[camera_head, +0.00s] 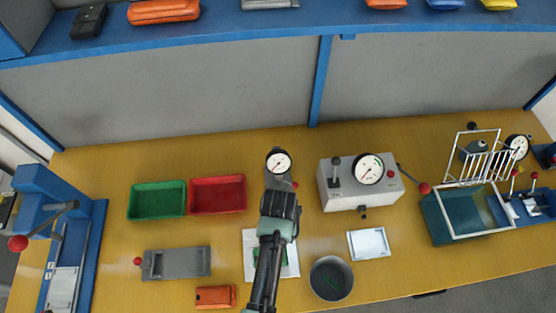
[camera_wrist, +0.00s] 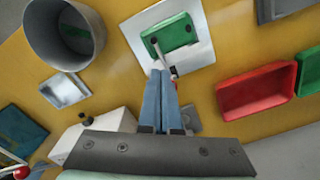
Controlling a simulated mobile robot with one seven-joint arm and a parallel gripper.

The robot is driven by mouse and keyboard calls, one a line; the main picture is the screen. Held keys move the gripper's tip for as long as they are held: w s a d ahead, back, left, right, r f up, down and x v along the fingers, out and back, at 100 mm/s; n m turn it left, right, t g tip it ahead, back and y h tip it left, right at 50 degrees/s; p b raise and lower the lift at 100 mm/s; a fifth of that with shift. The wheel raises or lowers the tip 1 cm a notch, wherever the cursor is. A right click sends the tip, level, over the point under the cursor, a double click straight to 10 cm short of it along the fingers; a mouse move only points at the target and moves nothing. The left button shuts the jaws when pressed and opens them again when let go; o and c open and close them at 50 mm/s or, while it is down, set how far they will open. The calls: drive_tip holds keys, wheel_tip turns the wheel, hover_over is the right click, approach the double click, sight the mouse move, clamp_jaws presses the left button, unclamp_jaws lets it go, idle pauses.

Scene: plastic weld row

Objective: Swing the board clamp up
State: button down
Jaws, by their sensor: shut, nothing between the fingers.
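A green board (camera_wrist: 170,33) lies on a white plate (camera_wrist: 198,55) in the wrist view. A small clamp (camera_wrist: 160,50) with a dark knob and a pale metal bar sits at the board's edge; it looks low over the board, but its exact angle is hard to tell. My gripper (camera_wrist: 161,74) is shut and empty, its blue fingertips close to the bar; I cannot tell whether they touch. In the head view my arm covers most of the board (camera_head: 256,257) and white plate (camera_head: 249,239), and the clamp is hidden.
A red tray (camera_head: 217,194) and a green tray (camera_head: 157,200) stand left of my arm. A grey gauge box (camera_head: 340,196), a round grey bin (camera_head: 331,278) and a small white tray (camera_head: 369,243) stand to its right. A grey fixture (camera_head: 185,262) lies left.

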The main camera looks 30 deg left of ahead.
drive_tip(key=shift+f+b, duration=1.25)
drive_tip(key=shift+f, duration=0.7)
drive_tip(key=shift+w+r, duration=0.1)
drive_tip(key=shift+w+a+r, duration=0.25)
drive_tip(key=shift+w+a, duration=0.15)
drive_tip(key=shift+w, duration=0.15)
